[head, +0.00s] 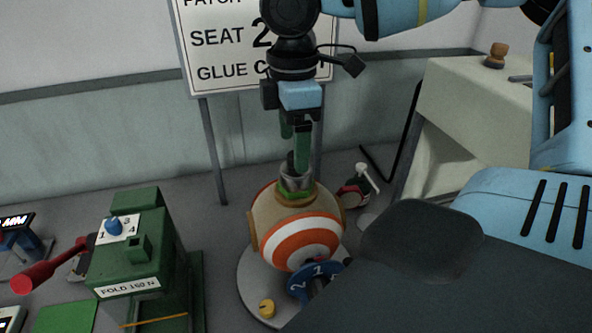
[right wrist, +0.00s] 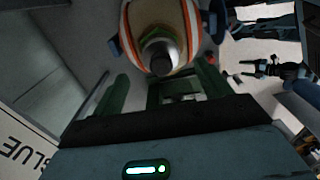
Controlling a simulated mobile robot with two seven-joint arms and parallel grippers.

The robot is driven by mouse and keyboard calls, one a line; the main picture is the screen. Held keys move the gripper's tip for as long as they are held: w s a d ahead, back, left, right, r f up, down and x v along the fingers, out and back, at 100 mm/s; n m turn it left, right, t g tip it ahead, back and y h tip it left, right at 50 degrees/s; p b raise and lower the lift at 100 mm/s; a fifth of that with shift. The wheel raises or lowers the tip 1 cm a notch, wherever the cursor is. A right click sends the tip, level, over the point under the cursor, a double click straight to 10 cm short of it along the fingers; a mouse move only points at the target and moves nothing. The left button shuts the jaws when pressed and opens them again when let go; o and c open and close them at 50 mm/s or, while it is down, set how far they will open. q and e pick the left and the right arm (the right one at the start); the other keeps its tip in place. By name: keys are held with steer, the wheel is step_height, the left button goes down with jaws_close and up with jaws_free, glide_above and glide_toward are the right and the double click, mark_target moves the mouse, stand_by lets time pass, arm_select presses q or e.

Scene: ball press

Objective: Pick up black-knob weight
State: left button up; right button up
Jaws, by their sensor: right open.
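The black-knob weight (head: 297,183) is a grey metal piece with a dark knob, standing on top of the striped ball (head: 300,241). A bit of green shows under it. My right gripper (head: 301,151) is just above the weight, pointing down, its green fingers close to the knob. In the right wrist view the weight (right wrist: 160,56) lies beyond the open, empty fingers (right wrist: 163,82), around the middle of the gap. I cannot tell whether a finger touches the knob.
The ball sits on a round grey base (head: 254,283) with a blue numbered dial (head: 303,283) and a yellow knob (head: 267,307). A green press (head: 127,262) with a red handle (head: 37,279) stands at left. A sign (head: 221,75) stands behind. My arm covers the right side.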

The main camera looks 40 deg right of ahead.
mark_target(290, 181)
step_height(290, 181, down, 5)
steer(key=shift+s+d+p, duration=0.1)
steer(key=shift+s+p, duration=0.05)
steer(key=shift+p, duration=0.2)
steer(key=c, duration=1.5)
